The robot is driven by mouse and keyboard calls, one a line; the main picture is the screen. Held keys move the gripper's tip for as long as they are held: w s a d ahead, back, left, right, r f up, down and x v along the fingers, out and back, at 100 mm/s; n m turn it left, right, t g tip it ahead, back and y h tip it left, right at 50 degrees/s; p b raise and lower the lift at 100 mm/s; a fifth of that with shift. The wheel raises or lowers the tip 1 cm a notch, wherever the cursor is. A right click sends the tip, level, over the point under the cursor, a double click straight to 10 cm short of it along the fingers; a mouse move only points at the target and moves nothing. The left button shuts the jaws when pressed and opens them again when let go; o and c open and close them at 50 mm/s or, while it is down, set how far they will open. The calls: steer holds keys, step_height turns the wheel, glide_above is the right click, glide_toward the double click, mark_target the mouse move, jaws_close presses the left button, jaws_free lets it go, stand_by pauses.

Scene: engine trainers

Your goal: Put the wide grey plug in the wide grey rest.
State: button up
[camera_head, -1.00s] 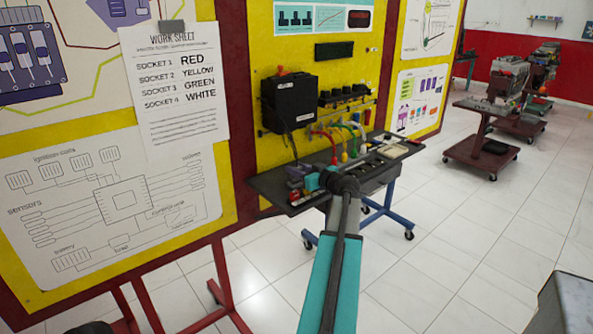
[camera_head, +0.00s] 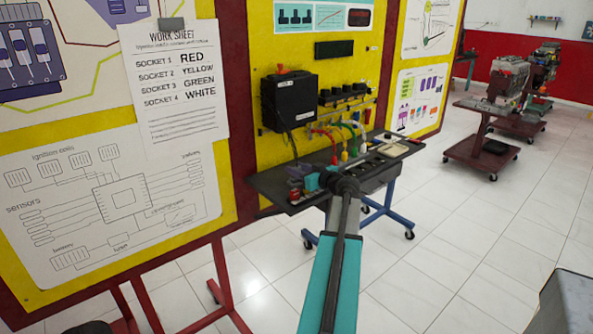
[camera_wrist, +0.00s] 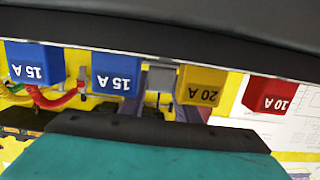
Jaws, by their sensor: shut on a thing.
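In the wrist view, a light grey block (camera_wrist: 160,82), which I take for the wide grey plug, shows at the middle beyond the dark front edge of my gripper (camera_wrist: 163,113). My gripper is shut on it; the fingertips are mostly hidden. The block lies in line between a blue 15 A block (camera_wrist: 115,74) and a yellow 20 A block (camera_wrist: 201,85). In the head view, my gripper (camera_head: 312,182) is over the left part of the dark shelf (camera_head: 268,184), and the plug cannot be made out. I cannot pick out the wide grey rest.
Another blue 15 A block (camera_wrist: 36,63) and a red 10 A block (camera_wrist: 268,95) flank the row. A black box (camera_head: 290,100) and coloured cables (camera_head: 345,140) are on the yellow panel behind the shelf.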

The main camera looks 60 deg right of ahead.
steer(key=shift+f+b, duration=0.55)
steer(key=shift+b, duration=0.15)
stand_by(0.8)
steer(key=o, duration=0.8)
steer(key=shift+s, duration=0.1)
steer(key=shift+r+b+v, duration=0.2)
steer(key=shift+b+v, duration=0.3)
steer(key=shift+v, duration=0.65)
steer(key=shift+r+b+v, duration=0.25)
steer(key=shift+b+v, duration=0.25)
steer(key=shift+v, duration=0.6)
step_height(320, 180, up, 5)
steer(key=shift+r+p, duration=0.2)
steer(key=shift+p, duration=0.25)
